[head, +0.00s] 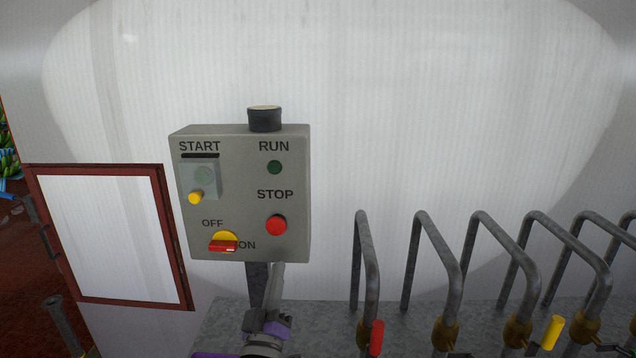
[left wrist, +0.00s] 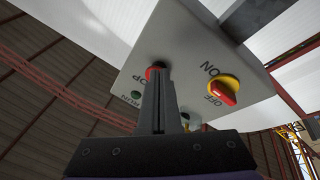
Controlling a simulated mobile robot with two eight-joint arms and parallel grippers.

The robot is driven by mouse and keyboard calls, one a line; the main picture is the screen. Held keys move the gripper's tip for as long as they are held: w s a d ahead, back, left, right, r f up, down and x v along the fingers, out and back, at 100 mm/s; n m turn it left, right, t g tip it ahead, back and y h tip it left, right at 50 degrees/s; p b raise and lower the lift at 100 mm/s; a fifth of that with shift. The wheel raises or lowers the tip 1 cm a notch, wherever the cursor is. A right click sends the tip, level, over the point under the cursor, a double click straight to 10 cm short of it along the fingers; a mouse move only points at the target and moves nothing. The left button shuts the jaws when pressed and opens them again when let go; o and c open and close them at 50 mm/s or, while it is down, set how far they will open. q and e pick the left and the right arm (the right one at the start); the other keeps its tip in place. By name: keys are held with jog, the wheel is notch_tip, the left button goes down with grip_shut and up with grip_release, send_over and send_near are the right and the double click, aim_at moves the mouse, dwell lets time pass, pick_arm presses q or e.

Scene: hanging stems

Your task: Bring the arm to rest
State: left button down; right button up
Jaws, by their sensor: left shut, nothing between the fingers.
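My left gripper (head: 277,270) is shut and empty, its fingers pointing up just below the grey control box (head: 240,218). In the left wrist view the shut fingers (left wrist: 158,78) overlap the red STOP button (left wrist: 152,70); I cannot tell any contact there. In the head view the STOP button (head: 276,225) shows whole, above the fingertips and apart from them. The red handle (head: 223,246) on its yellow disc lies about level, in line with ON. A clear flap (head: 200,178) with a yellow knob covers the START button. The green RUN lamp (head: 274,167) looks dark. My right gripper is not in view.
Several bent grey pipes (head: 421,250) with brass valves stand on the right; a red handle (head: 376,338) and a yellow handle (head: 551,332) are near my arm's side. A red-framed white panel (head: 110,240) stands left of the box. A pale wall is behind.

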pick_arm(q)
jog(key=s+a+f+m+g, duration=0.3)
jog(key=s+f+g, duration=0.5)
jog(key=s+f, duration=0.5)
jog(key=s+a+f+m+g+y, duration=0.1)
jog(key=s+a+f+m+g, duration=0.3)
jog(key=s+f+g, duration=0.4)
jog(key=s+a+f, duration=0.1)
jog(key=s+f, duration=0.3)
jog(key=f, duration=0.1)
jog(key=shift+s+f, duration=0.3)
jog(key=shift+s, duration=0.05)
